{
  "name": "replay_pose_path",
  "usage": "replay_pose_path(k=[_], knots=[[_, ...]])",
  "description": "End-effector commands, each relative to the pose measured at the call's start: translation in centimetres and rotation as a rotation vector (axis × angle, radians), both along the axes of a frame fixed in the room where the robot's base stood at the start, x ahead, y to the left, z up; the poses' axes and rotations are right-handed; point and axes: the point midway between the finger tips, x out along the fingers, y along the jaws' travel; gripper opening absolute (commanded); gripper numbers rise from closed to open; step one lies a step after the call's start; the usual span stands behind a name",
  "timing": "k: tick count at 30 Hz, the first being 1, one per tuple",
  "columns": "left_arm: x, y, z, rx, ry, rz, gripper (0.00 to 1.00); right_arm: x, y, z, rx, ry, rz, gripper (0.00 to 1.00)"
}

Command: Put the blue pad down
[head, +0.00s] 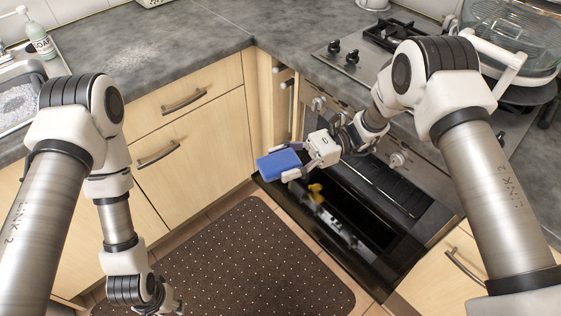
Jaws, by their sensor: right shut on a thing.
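The blue pad (279,164) is a small blue block in the middle of the head view. My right gripper (298,166) is shut on it and holds it in the air, in front of the cabinet corner and by the upper left of the dark oven front. My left gripper (172,306) hangs low at the bottom edge, over the dotted mat. It is small and partly cut off, so its jaws cannot be made out.
A sink (22,98) with suds is at the far left, with a soap bottle (40,40) behind it. Grey worktop (185,50) runs along the back, mostly clear. A gas hob (385,45) and a glass-lidded pot (515,35) are at the right. A dotted mat (250,265) lies on the floor.

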Motion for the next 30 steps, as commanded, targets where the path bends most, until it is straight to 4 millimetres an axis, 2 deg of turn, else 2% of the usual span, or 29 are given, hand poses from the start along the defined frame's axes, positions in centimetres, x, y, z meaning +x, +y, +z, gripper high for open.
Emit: replay_pose_path(k=[12,16,26,29,30], knots=[[0.0,0.0,0.0,0.000,0.000,0.000,0.38,-4.2,-5.9,7.3,0.004,0.001,-0.459,0.25],[0.0,0.0,0.0,0.000,0.000,0.000,0.38,-5.0,-7.1,8.6,0.003,0.000,-0.557,0.25],[0.0,0.0,0.0,0.000,0.000,0.000,0.38,-5.5,-7.4,8.9,-0.001,0.001,-0.591,0.25],[0.0,0.0,0.0,0.000,0.000,0.000,0.38,-5.9,-7.8,7.1,-0.001,0.007,-0.604,0.25],[0.0,0.0,0.0,0.000,0.000,0.000,0.38,-6.0,-8.3,5.8,-0.001,0.009,-0.620,0.25]])
